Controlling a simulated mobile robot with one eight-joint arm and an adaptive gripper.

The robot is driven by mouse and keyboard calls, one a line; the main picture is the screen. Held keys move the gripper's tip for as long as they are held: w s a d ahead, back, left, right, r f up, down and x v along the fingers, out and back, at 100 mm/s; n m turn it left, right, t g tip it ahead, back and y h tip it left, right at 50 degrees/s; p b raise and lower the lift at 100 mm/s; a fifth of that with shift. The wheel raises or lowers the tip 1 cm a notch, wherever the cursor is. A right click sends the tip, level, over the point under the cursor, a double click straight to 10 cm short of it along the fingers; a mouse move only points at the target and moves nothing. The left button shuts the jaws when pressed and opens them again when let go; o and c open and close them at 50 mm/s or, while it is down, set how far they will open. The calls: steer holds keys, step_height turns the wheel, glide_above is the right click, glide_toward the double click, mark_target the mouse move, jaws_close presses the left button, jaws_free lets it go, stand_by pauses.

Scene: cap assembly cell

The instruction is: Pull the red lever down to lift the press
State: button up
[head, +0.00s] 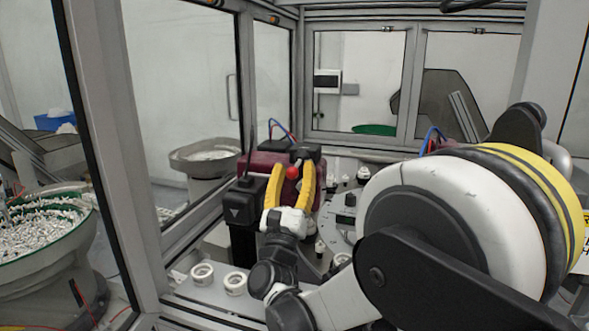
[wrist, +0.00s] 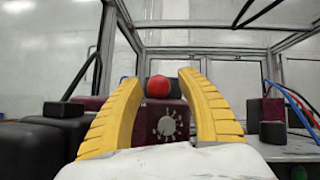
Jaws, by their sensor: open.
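The red ball-shaped knob of the lever (head: 292,172) shows in the head view between the two yellow fingers of my gripper (head: 291,176). The gripper is open and does not visibly touch the knob. Behind the knob stands the dark red press housing (head: 262,162), with a round grey dial (wrist: 167,126) on its front. The lever's shaft is hidden in both views.
A black block (head: 243,205) stands just left of the gripper. White ring-shaped parts (head: 235,283) sit on the bench in front. A grey round table with small parts (head: 340,215) lies to the right. Cell frame posts (head: 105,150) rise at the left.

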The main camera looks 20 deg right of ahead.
steer(key=s+a+f, duration=0.1)
steer(key=s+a, duration=0.2)
steer(key=s, duration=0.4)
steer(key=s+a+f, duration=0.1)
steer(key=s+a, duration=0.3)
steer(key=s, duration=0.3)
steer(key=shift+f, duration=0.3)
steer(key=shift+a, duration=0.1)
